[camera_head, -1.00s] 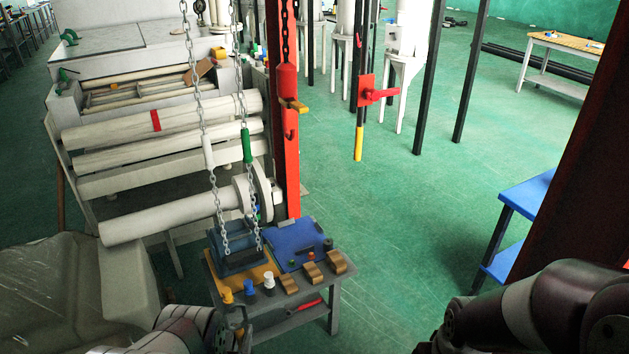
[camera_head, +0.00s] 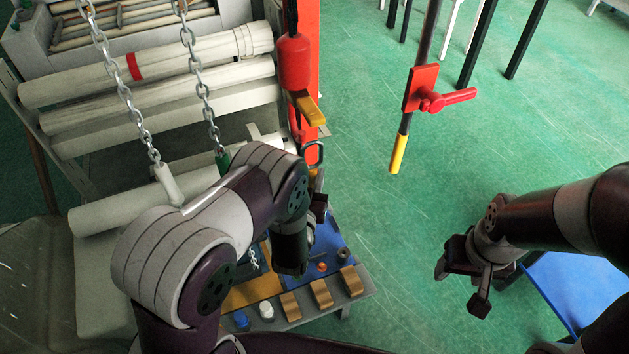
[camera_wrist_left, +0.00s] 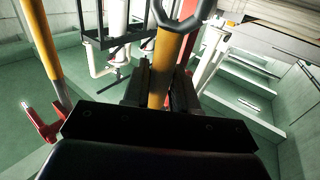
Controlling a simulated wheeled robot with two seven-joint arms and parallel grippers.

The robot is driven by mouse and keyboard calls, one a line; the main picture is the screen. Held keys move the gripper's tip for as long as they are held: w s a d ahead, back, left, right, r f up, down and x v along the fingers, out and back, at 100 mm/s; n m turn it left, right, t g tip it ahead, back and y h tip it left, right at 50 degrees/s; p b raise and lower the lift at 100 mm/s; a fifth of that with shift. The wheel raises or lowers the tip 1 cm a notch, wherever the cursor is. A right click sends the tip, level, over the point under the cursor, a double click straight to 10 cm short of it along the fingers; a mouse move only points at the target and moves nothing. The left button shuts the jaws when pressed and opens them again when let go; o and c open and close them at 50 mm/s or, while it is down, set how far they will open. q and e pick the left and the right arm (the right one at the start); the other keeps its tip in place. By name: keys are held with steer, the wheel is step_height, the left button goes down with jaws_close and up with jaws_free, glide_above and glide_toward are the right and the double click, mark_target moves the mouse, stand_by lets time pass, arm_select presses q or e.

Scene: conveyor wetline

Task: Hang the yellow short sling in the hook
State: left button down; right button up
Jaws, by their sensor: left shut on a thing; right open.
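The yellow short sling (camera_wrist_left: 163,65) is a yellow-orange strap with a dark ring at its top. It stands upright between the jaws of my left gripper (camera_wrist_left: 158,88), which is shut on it. In the head view the sling's dark ring (camera_head: 314,153) shows just above my left gripper (camera_head: 318,203); my arm hides most of the strap. The red hook (camera_head: 298,128) hangs under a red block, close to the ring and up to its left in the picture. I cannot tell whether they touch. My right gripper (camera_head: 470,278) is open and empty at the right.
A yellow tab (camera_head: 310,109) sticks out near the hook. Two chains (camera_head: 135,117) hang at the left, before pale rollers (camera_head: 150,67). A small table (camera_head: 348,297) with blocks stands below my left arm.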

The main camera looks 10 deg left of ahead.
arm_select(q)
steer(key=shift+w+a, duration=0.2)
steer(key=shift+w, duration=0.05)
steer(key=w+a+f+b, duration=0.5)
steer(key=w+b, duration=0.1)
steer(key=w, duration=0.1)
steer(key=shift+w+b, duration=0.35)
stand_by(0.5)
steer(key=shift+f, duration=0.1)
stand_by(0.4)
steer(key=c, duration=0.8)
jaws_free()
